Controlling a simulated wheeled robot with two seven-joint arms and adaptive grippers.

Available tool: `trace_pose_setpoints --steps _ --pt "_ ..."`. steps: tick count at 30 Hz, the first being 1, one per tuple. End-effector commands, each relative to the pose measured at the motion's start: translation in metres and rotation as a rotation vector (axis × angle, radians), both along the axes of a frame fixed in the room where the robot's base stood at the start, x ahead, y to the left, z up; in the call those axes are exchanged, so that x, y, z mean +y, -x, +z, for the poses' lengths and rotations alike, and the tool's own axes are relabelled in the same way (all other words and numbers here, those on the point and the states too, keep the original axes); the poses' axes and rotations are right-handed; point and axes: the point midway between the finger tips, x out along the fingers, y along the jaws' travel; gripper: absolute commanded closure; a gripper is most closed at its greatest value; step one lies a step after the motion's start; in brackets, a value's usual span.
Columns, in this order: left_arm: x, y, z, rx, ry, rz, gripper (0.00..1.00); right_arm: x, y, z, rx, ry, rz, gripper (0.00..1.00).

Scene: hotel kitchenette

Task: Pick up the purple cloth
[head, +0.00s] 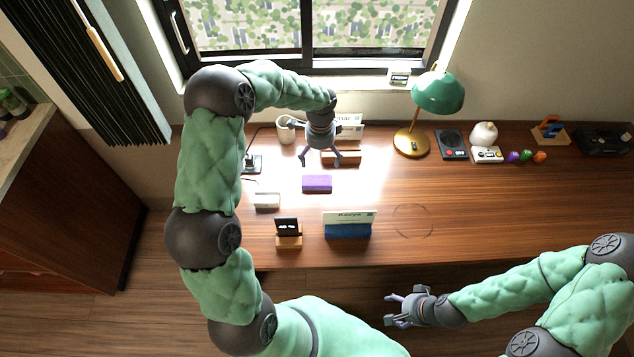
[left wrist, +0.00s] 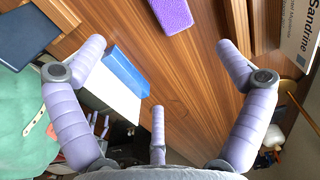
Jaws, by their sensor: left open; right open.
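The purple cloth (head: 317,183) is a small folded block lying flat on the wooden desk, left of its middle. It also shows at the top edge of the left wrist view (left wrist: 172,13), partly cut off. My left gripper (head: 320,162) is open and empty above the desk, just behind the cloth in the head view and apart from it. In the left wrist view its spread fingers (left wrist: 160,52) have only desk and other items between them, with the cloth beyond the fingertips. My right gripper (head: 388,308) is open and empty in front of the desk's front edge.
A blue-based name card (head: 348,228), a small wooden stand (head: 288,233) and a white box (head: 266,201) stand near the cloth. A white mug (head: 286,130) and another card holder (head: 349,130) are behind. A green lamp (head: 438,93) stands right. The desk's right front is clear.

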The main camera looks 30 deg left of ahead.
Motion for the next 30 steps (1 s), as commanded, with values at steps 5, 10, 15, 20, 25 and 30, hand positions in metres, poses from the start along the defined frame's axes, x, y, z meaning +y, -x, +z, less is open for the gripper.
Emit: trace_pose_setpoints --steps 5,10,15,20,25,30 --pt "0.0 0.0 -0.028 0.0 0.0 0.0 0.0 0.0 0.0 -0.027 0.0 0.0 0.0 0.32" --pt "0.0 0.0 -0.047 0.0 0.0 0.0 0.0 0.0 0.0 -0.047 0.0 0.0 0.0 0.32" --pt "0.0 0.0 -0.053 0.001 0.001 0.0 0.0 0.0 0.0 -0.052 0.0 0.0 0.0 0.32" --pt "0.0 0.0 -0.067 0.001 0.001 0.001 0.0 0.0 0.0 -0.055 -0.001 0.0 0.0 0.32" --pt "0.001 0.0 -0.094 0.002 0.0 0.0 0.0 0.0 0.0 -0.062 -0.001 0.0 0.0 0.32" --pt "0.001 0.0 -0.107 0.0 0.0 0.001 0.0 0.0 0.0 -0.065 -0.001 0.0 0.0 0.32"
